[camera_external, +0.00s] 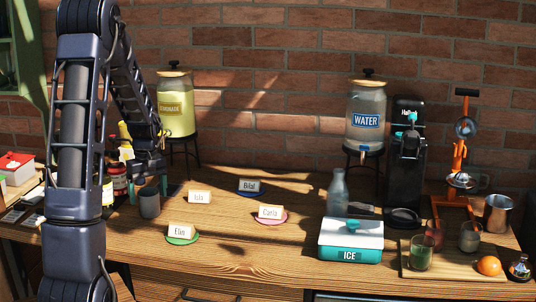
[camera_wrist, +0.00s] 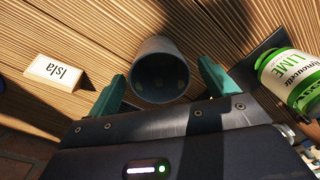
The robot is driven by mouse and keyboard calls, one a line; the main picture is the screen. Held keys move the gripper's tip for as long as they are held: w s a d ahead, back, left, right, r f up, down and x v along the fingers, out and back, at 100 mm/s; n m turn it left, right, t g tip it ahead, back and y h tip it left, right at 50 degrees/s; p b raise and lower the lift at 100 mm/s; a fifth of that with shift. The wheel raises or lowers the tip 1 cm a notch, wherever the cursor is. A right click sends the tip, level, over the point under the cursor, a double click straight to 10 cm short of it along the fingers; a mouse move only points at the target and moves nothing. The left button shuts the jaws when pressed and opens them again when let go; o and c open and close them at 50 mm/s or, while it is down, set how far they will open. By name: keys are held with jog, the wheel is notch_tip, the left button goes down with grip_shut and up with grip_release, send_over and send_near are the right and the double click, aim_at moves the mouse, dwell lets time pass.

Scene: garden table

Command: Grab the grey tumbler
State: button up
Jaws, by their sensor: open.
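The grey tumbler (camera_external: 149,203) stands upright on the left part of the wooden table in the external view. In the wrist view the tumbler (camera_wrist: 159,68) shows its dark open mouth, between and slightly beyond the two teal fingertips. My gripper (camera_external: 150,182) is above and at the tumbler in the external view. In the wrist view my gripper (camera_wrist: 160,82) has its fingers apart, one on each side of the tumbler, with a gap visible at both sides. Whether a finger touches the tumbler I cannot tell.
An "Isla" name card (camera_wrist: 55,72) stands to the left in the wrist view. A lime bottle (camera_wrist: 292,82) is close to the right finger. In the external view, a red-labelled jar (camera_external: 117,180) stands left of the tumbler. The green "Elin" coaster (camera_external: 182,236) lies in front of it.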

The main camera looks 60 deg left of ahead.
jog(key=shift+f, duration=0.9)
jog(key=c, duration=1.1)
jog(key=shift+o, duration=0.2)
jog(key=shift+r, duration=0.15)
